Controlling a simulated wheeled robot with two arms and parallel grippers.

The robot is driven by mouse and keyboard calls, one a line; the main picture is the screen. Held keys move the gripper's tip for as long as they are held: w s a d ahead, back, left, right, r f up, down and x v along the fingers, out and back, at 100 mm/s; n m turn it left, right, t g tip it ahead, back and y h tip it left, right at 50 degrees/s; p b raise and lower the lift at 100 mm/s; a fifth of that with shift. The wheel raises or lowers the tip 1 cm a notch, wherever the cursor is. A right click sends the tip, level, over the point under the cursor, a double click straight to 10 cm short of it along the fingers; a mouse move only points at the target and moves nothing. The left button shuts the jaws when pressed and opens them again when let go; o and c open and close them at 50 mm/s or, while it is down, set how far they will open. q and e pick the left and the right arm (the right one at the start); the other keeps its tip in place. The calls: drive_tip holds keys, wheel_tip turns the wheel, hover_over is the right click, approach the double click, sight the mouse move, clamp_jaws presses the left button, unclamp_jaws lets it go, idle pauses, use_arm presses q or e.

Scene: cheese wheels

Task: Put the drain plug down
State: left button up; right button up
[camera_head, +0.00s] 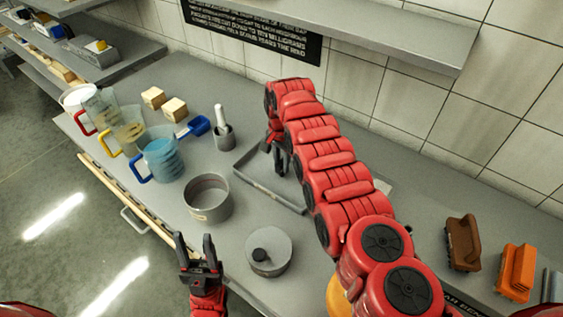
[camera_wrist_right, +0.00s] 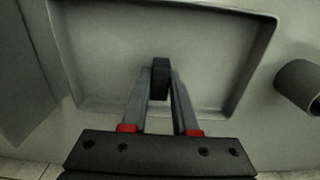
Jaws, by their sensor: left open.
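The drain plug (camera_wrist_right: 160,78) looks like a small dark block between the fingertips of my right gripper (camera_wrist_right: 161,88) in the right wrist view. The right fingers are closed against its sides. Below it is the shallow grey tray (camera_wrist_right: 85,60); I cannot tell whether the plug touches the tray's floor. In the head view, my right gripper (camera_head: 280,160) points down over the tray (camera_head: 262,187), and the plug cannot be made out there.
Measuring jugs with red, yellow and blue handles (camera_head: 160,158) stand at the left. Behind them are pale blocks (camera_head: 174,109), a blue scoop (camera_head: 197,126) and a mortar with pestle (camera_head: 223,136). Brown (camera_head: 463,242) and orange (camera_head: 516,272) brushes lie right. A shelf (camera_head: 390,38) overhangs the back.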

drive_tip(key=o, duration=0.4)
drive_tip(key=shift+r, duration=0.15)
drive_tip(key=shift+r, duration=0.15)
wheel_tip(320, 180, up, 8)
drive_tip(key=shift+f+b, duration=0.1)
drive_tip(key=shift+b, duration=0.6)
wheel_tip(320, 180, up, 4)
drive_tip(key=shift+r+p, duration=0.1)
drive_tip(key=shift+p, duration=0.8)
